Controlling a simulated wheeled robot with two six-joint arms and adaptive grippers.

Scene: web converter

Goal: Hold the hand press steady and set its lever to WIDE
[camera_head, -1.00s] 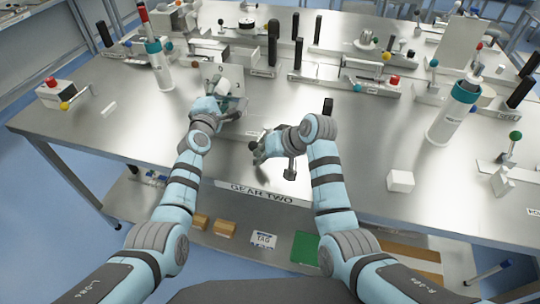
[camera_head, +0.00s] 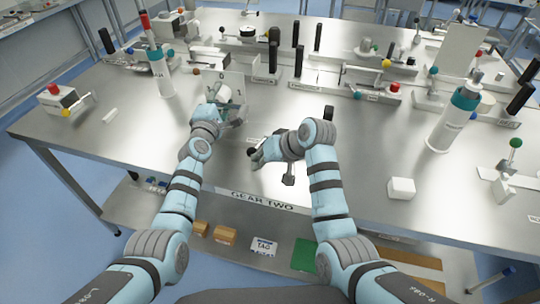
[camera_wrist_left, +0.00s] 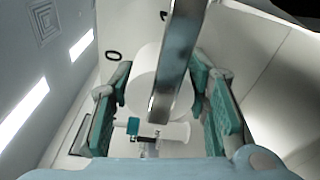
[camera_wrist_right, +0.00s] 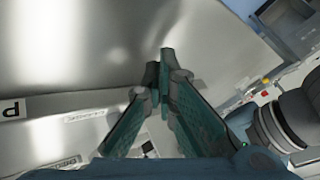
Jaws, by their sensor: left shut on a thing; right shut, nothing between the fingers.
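My left gripper (camera_head: 226,103) is shut on a white round part (camera_wrist_left: 145,82) in front of an upright plate (camera_head: 233,83) marked with digits. In the left wrist view, its teal fingers lie on both sides of this part, and a metal bar (camera_wrist_left: 178,55) crosses in front of it. I cannot tell whether this is the hand press. My right gripper (camera_head: 256,156) is shut and empty, low over the table front. Its fingertips meet in the right wrist view (camera_wrist_right: 160,75). A black handle (camera_head: 328,113) stands behind my right wrist. No WIDE mark is readable.
The steel table (camera_head: 130,125) has a "GEAR TWO" label (camera_head: 262,201) on its front edge. A white block (camera_head: 401,188) and a teal-and-white cylinder (camera_head: 452,118) stand at right. Another cylinder (camera_head: 160,72) stands at left. Several lever fixtures line the back.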

